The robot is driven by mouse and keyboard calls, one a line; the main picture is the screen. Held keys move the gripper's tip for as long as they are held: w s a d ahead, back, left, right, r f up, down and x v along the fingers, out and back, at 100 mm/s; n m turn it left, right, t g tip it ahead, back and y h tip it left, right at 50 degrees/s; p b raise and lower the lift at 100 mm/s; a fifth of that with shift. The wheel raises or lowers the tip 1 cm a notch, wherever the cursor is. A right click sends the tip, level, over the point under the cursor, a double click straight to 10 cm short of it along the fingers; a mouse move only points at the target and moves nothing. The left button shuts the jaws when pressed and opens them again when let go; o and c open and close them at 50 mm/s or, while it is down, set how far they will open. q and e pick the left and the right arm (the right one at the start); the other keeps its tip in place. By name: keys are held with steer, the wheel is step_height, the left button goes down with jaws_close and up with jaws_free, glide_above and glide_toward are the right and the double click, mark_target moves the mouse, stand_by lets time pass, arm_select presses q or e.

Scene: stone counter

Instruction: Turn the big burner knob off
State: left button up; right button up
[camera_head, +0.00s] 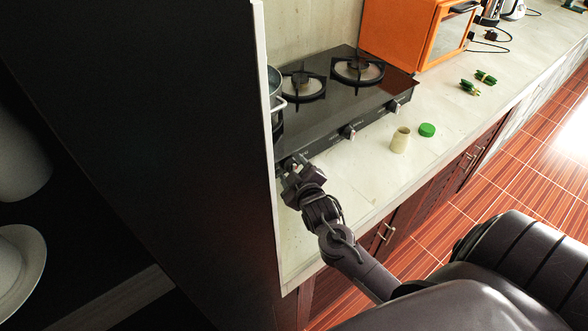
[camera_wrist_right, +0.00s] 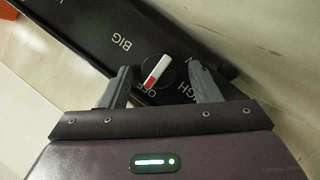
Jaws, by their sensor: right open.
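The big burner knob (camera_wrist_right: 157,73) shows in the right wrist view on the stove's black front panel, with "BIG", "OFF" and "HIGH" printed around it. It is round and black with a red-and-white pointer; the red end lies beside the word "OFF". My right gripper (camera_wrist_right: 161,70) is open, with one finger on each side of the knob; I cannot tell whether either finger touches it. In the head view my right gripper (camera_head: 293,168) is at the stove's near left corner and mostly hides this knob. My left gripper is not in view.
The black stove (camera_head: 322,118) has two more front knobs (camera_head: 349,132) to the right. A metal pot (camera_head: 275,88) is partly hidden by a tall dark panel (camera_head: 200,150) close left of my arm.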

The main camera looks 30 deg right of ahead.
steer(key=shift+c, duration=0.3)
steer(key=c, duration=0.9)
steer(key=shift+r+m+p, duration=0.25)
steer(key=shift+m+p, duration=0.05)
steer(key=shift+p, duration=0.3)
steer(key=shift+c, duration=0.2)
steer(key=shift+f+m+y+p, duration=0.15)
steer(key=shift+m+y+p, duration=0.15)
steer(key=shift+p, duration=0.05)
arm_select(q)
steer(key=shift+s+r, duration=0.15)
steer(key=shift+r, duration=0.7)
arm_select(e)
steer(key=o, duration=1)
